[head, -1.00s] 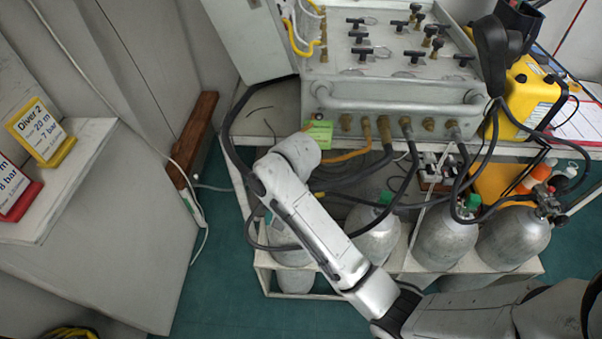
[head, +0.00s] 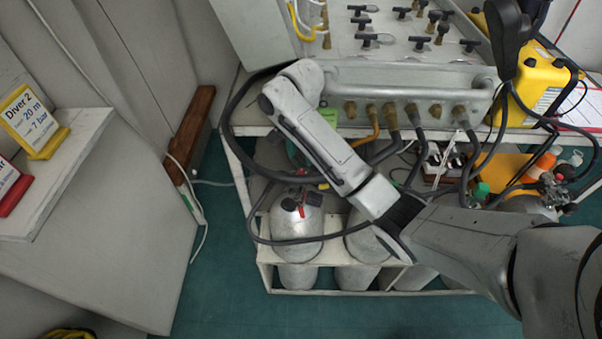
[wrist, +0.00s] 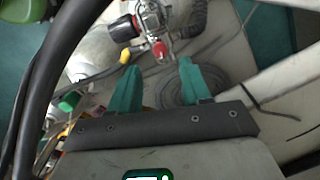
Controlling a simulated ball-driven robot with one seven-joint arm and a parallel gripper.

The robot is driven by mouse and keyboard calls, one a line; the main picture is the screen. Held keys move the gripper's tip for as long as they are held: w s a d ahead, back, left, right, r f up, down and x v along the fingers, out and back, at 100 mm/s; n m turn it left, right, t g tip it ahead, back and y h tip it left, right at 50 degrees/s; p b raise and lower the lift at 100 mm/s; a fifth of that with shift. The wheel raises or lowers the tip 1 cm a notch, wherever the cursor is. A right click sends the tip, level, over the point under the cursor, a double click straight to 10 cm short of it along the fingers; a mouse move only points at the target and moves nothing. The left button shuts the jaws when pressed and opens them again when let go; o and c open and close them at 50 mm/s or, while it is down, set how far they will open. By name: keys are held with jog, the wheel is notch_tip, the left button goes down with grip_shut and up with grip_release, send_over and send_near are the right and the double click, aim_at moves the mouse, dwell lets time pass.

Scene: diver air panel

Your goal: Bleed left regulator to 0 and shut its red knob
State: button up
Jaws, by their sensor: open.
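The left regulator (head: 302,197) sits on top of the leftmost grey cylinder (head: 297,228) in the head view, with its red knob (head: 301,211) on the front. In the wrist view the metal regulator (wrist: 150,18) is at the top, with a black knob (wrist: 122,28) to its left and the red knob (wrist: 160,51) below. My gripper (wrist: 158,65) is open, its two teal fingers pointing toward the red knob. The knob appears between and just beyond the fingertips, apparently untouched. Gauge readings are too small to read. My arm hides most of the gripper in the head view.
A thick black hose (wrist: 48,75) crosses the left of the wrist view. The grey panel (head: 400,85) with several valves stands above the shelf. More cylinders in the white rack (head: 330,291) are partly behind my arm. Green floor (head: 225,300) is open in front.

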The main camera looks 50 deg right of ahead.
aim_at(301, 171)
jog(key=shift+f+b, duration=0.65)
jog(key=shift+f, duration=2.5)
jog(key=shift+c, duration=0.3)
grip_shut()
